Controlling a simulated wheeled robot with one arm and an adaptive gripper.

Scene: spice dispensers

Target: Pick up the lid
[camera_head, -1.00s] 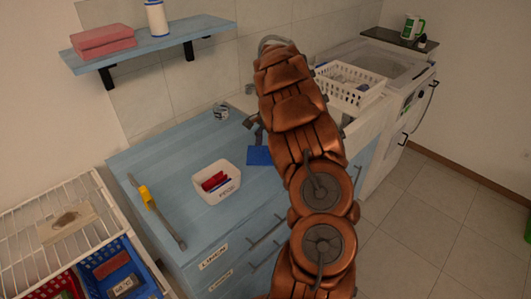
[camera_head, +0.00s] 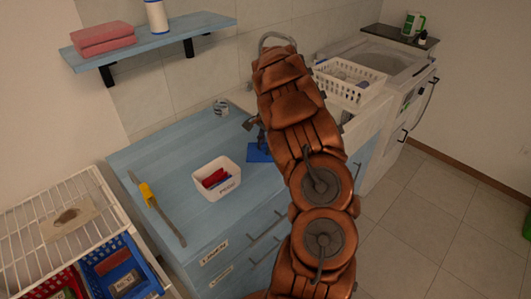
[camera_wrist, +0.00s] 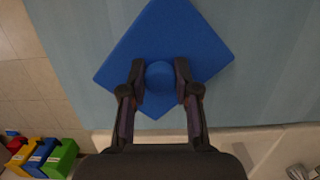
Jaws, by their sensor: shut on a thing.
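The lid is a flat blue square with a round knob. In the wrist view the lid (camera_wrist: 172,30) lies diamond-wise over the light blue counter, its knob between my fingertips. My gripper (camera_wrist: 160,77) is shut on this knob, one finger on each side. In the head view the lid (camera_head: 257,154) shows near the counter's right side, partly hidden by my arm. My gripper (camera_head: 261,138) is mostly hidden there, just above the lid. I cannot tell whether the lid touches the counter.
A white container (camera_head: 218,188) with red items stands left of the lid. A yellow-handled tool (camera_head: 147,194) lies at the counter's left. A small can (camera_head: 221,107) stands at the back. A sink with a white basket (camera_head: 350,85) is on the right. A shelf (camera_head: 185,30) hangs above.

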